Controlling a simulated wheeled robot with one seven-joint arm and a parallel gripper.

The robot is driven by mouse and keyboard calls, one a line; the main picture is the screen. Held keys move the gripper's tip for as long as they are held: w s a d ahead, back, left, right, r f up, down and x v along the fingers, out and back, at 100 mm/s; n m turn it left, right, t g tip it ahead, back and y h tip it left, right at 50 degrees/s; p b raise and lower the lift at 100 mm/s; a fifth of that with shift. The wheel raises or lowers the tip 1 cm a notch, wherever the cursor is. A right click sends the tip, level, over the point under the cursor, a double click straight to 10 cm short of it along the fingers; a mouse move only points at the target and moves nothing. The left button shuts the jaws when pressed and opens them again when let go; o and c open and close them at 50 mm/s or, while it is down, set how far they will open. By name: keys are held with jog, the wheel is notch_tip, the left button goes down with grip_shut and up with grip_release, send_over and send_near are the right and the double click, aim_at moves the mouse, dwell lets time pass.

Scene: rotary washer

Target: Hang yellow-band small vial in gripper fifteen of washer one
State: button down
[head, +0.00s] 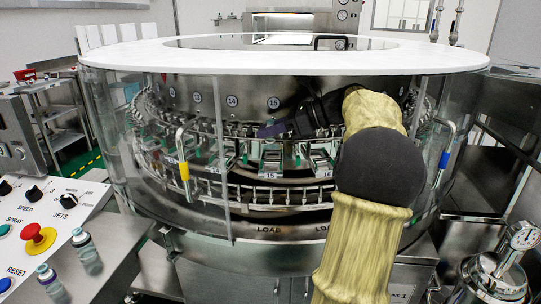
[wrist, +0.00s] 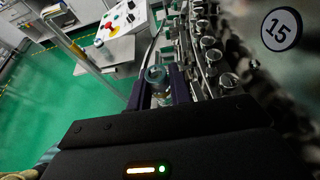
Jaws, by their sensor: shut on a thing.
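The washer (head: 280,55) is a round glass-walled drum with a white top ring and a carousel of metal grippers inside. My gripper (wrist: 160,92) is shut on a small clear glass vial (wrist: 157,78), seen between its dark fingers in the wrist view; its band colour cannot be told. In the head view my gripper (head: 272,130) reaches inside the washer, left of my sleeved arm, and the vial is too small to make out. Another 15 label (head: 270,175) is on the carousel front.
Metal carousel grippers (wrist: 210,55) run close along the right of the held vial. The glass wall and door handles (head: 184,155) stand around the opening. Two vials (head: 85,250) (head: 50,282) stand on the left bench beside a control panel (head: 45,225).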

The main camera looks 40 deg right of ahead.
jog(key=shift+w+d+f+b, duration=0.15)
jog(key=shift+f+b, duration=0.45)
jog(key=shift+f, duration=0.45)
notch_tip(320, 180, down, 5)
jog(key=b, duration=0.3)
jog(key=shift+r, duration=0.2)
jog(key=shift+d+f+b, duration=0.15)
jog(key=shift+f+b, duration=0.1)
jog(key=shift+b, duration=0.05)
jog(key=shift+r, duration=0.1)
